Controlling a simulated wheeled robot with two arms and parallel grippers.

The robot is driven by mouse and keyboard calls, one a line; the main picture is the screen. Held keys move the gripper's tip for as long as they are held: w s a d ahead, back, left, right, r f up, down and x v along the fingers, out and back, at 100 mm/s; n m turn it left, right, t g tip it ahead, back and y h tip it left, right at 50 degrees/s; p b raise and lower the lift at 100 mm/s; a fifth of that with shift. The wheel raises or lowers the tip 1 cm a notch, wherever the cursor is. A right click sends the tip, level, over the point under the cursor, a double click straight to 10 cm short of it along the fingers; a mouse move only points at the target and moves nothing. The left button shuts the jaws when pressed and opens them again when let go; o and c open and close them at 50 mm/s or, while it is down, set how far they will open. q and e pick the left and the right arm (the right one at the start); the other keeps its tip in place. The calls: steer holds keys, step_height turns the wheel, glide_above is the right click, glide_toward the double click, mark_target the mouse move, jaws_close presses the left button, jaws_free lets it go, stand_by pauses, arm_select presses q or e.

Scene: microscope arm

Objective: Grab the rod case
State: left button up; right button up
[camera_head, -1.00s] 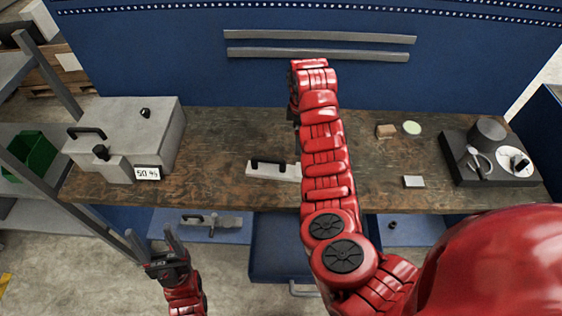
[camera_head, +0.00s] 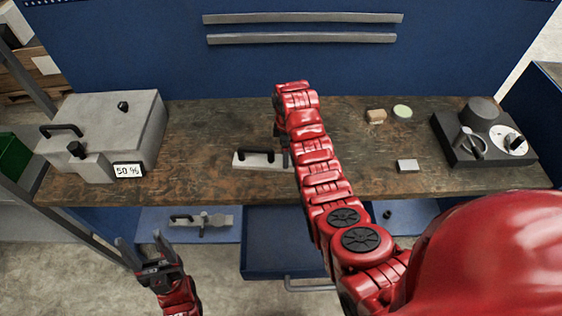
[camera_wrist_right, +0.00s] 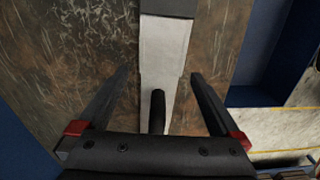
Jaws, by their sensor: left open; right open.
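The likely rod case (camera_head: 262,163) is a long pale bar with a black handle on top, lying at the front middle of the workbench. In the right wrist view the case (camera_wrist_right: 165,60) runs up the middle, its dark handle (camera_wrist_right: 157,110) showing between the fingers. My right gripper (camera_wrist_right: 160,76) is open above it, one finger on each side, with no visible contact. In the head view my right arm hides the case's right end and most of that gripper. My left gripper (camera_head: 140,239) is open and empty, in front of the bench at lower left.
A grey box (camera_head: 115,125) with a "50 %" display stands at the bench's left. A dark tray (camera_head: 455,150) with round parts is at the right. A small white block (camera_head: 408,166), a tan block (camera_head: 376,116) and a pale green disc (camera_head: 402,111) lie right of my arm.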

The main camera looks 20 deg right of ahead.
step_height(320, 180, down, 3)
steer(key=shift+s+r+p, duration=0.1)
steer(key=shift+s+p, duration=0.05)
steer(key=shift+p, duration=0.75)
steer(key=shift+f, duration=0.7)
jaws_close()
